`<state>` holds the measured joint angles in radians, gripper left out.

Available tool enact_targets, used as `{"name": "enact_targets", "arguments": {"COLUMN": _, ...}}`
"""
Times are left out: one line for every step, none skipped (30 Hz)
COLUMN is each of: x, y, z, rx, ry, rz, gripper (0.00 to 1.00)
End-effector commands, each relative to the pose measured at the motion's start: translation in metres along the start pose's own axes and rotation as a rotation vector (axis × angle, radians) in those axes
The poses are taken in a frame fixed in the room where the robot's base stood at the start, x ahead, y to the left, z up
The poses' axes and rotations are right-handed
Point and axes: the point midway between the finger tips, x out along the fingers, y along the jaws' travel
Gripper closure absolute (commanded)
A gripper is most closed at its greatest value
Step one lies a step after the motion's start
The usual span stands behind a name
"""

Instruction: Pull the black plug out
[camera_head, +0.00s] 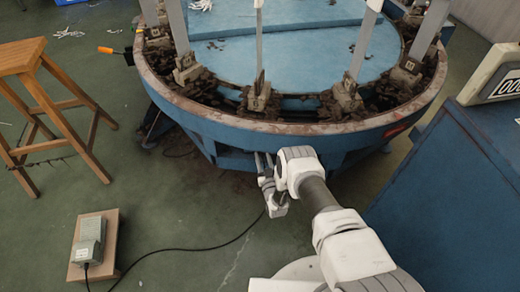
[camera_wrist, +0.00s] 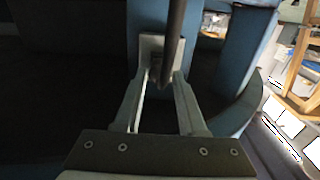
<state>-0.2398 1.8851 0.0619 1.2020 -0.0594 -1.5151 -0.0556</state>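In the wrist view, a dark cable or rod (camera_wrist: 175,28) comes down in front of a pale grey plate (camera_wrist: 151,46) on a blue post. Its lower end, probably the black plug (camera_wrist: 166,66), is in shadow between the fingertips. My gripper (camera_wrist: 161,84) is open, one finger on each side of this end, with gaps showing. I cannot tell whether either finger touches it. In the head view, my gripper (camera_head: 264,163) reaches under the rim of the round blue machine (camera_head: 290,45); the plug and plate are hidden there.
A wooden stool (camera_head: 50,85) stands at the left. A grey pedal box (camera_head: 90,240) on a board lies on the floor with a black cable (camera_head: 190,248) running right. A blue cabinet (camera_head: 450,200) fills the right side. The green floor between is mostly clear.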

Motion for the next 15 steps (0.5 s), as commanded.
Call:
{"name": "enact_targets", "arguments": {"x": 0.0011, "y": -0.0001, "z": -0.0001, "rx": 0.0, "ry": 0.0, "rz": 0.0, "gripper": 0.6}}
{"name": "enact_targets", "arguments": {"x": 0.0016, "y": -0.0001, "z": -0.0001, "rx": 0.0, "ry": 0.0, "rz": 0.0, "gripper": 0.6}}
{"name": "enact_targets", "arguments": {"x": 0.0024, "y": -0.0001, "z": 0.0001, "rx": 0.0, "ry": 0.0, "rz": 0.0, "gripper": 0.6}}
{"name": "enact_targets", "arguments": {"x": 0.003, "y": -0.0002, "z": 0.0002, "rx": 0.0, "ry": 0.0, "rz": 0.0, "gripper": 0.6}}
{"name": "enact_targets", "arguments": {"x": 0.0035, "y": -0.0001, "z": 0.0003, "rx": 0.0, "ry": -0.001, "rz": 0.0, "gripper": 0.6}}
{"name": "enact_targets", "arguments": {"x": 0.0043, "y": -0.0002, "z": 0.0004, "rx": 0.0, "ry": -0.001, "rz": 0.0, "gripper": 0.6}}
{"name": "enact_targets", "arguments": {"x": 0.0049, "y": -0.0002, "z": 0.0005, "rx": 0.0, "ry": -0.001, "rz": 0.0, "gripper": 0.6}}
{"name": "enact_targets", "arguments": {"x": 0.0055, "y": -0.0002, "z": 0.0005, "rx": 0.0, "ry": -0.001, "rz": 0.0, "gripper": 0.6}}
{"name": "enact_targets", "arguments": {"x": 0.0064, "y": -0.0002, "z": 0.0004, "rx": 0.0, "ry": -0.001, "rz": 0.0, "gripper": 0.6}}
{"name": "enact_targets", "arguments": {"x": 0.007, "y": -0.0002, "z": 0.0004, "rx": 0.0, "ry": -0.001, "rz": 0.0, "gripper": 0.6}}
{"name": "enact_targets", "arguments": {"x": 0.0077, "y": -0.0001, "z": 0.0003, "rx": 0.0, "ry": 0.0, "rz": 0.0, "gripper": 0.6}}
{"name": "enact_targets", "arguments": {"x": 0.0086, "y": -0.0002, "z": 0.0002, "rx": 0.0, "ry": 0.0, "rz": 0.0, "gripper": 0.6}}
{"name": "enact_targets", "arguments": {"x": 0.0092, "y": -0.0001, "z": 0.0002, "rx": 0.0, "ry": 0.0, "rz": 0.0, "gripper": 0.6}}
{"name": "enact_targets", "arguments": {"x": 0.0098, "y": -0.0001, "z": 0.0002, "rx": 0.0, "ry": 0.0, "rz": 0.0, "gripper": 0.6}}
{"name": "enact_targets", "arguments": {"x": 0.0105, "y": -0.0002, "z": 0.0002, "rx": 0.0, "ry": 0.0, "rz": 0.0, "gripper": 0.6}}
